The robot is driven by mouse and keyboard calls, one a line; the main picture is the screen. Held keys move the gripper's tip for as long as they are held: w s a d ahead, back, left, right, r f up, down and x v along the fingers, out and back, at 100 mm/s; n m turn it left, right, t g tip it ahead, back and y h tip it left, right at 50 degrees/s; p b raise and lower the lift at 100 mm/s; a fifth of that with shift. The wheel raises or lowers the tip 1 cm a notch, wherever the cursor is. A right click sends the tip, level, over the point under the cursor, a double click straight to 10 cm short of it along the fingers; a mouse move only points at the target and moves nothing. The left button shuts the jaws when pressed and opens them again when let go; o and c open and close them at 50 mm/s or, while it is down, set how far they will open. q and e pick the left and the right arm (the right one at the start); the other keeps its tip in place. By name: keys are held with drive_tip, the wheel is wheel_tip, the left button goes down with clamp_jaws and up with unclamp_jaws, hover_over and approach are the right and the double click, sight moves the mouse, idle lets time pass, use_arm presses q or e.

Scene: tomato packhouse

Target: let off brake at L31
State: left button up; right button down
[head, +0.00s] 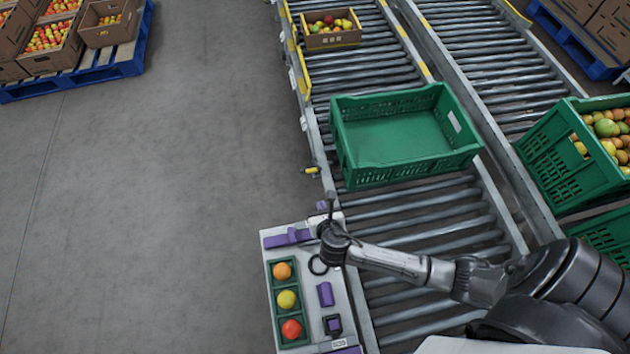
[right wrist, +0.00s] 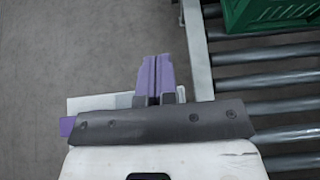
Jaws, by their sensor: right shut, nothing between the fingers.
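My right gripper (head: 331,198) is shut and empty, just past the far end of the white control panel (head: 307,252), beside the conveyor's left rail. In the right wrist view its fingers (right wrist: 153,88) are together, with purple strips in line with them. A small yellow-tipped lever (head: 312,170) sticks out from the rail beyond the gripper, apart from it; it may be a brake lever. A white tag (head: 339,343) on the panel's near edge is too small to read, so I cannot tell which place is L31. My left gripper is out of view.
An empty green crate (head: 337,142) stands on the rollers close to my right gripper. The panel carries purple pieces (head: 325,294) and a green tray (head: 276,313) with three fruits. Fuller green crates (head: 560,165) stand at the right. The grey floor (head: 170,200) is clear.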

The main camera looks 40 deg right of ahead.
drive_tip(key=w+r+b+x, duration=0.1)
drive_tip(key=b+x, duration=0.4)
drive_tip(key=x, duration=0.7)
drive_tip(key=shift+w+d+r, duration=0.35)
drive_tip(key=shift+d+r, duration=0.15)
drive_tip(key=shift+d, duration=0.05)
